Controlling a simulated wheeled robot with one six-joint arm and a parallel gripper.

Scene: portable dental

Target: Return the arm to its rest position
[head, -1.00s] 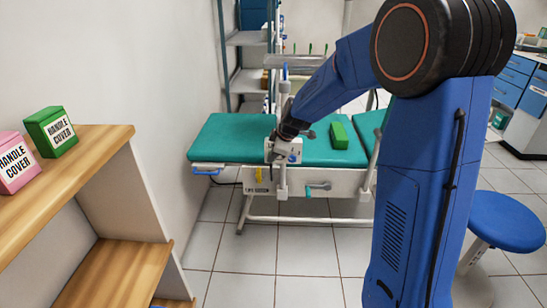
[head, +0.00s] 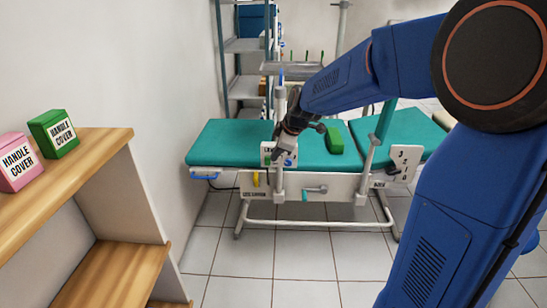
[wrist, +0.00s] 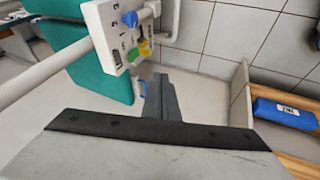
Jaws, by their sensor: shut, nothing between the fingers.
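My blue arm reaches in from the right in the head view. My gripper (head: 279,138) is at its far end, small and dark, in front of the green couch's left part and close to a white control panel (head: 287,158) in the picture. In the wrist view my gripper (wrist: 165,97) shows as dark grey fingers pressed together, with nothing held. The panel with blue, green and yellow knobs (wrist: 130,20) is above and left of the fingers there. Whether the fingers touch anything cannot be told from the head view, but the wrist view shows them apart from the panel.
The green couch (head: 225,140) carries a green block (head: 335,140). A wooden shelf (head: 95,150) at the left holds a green box (head: 53,133) and a pink box (head: 17,163). A metal rack (head: 245,85) stands behind. A blue box (wrist: 284,113) shows at the wrist view's right. Floor tiles in front are clear.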

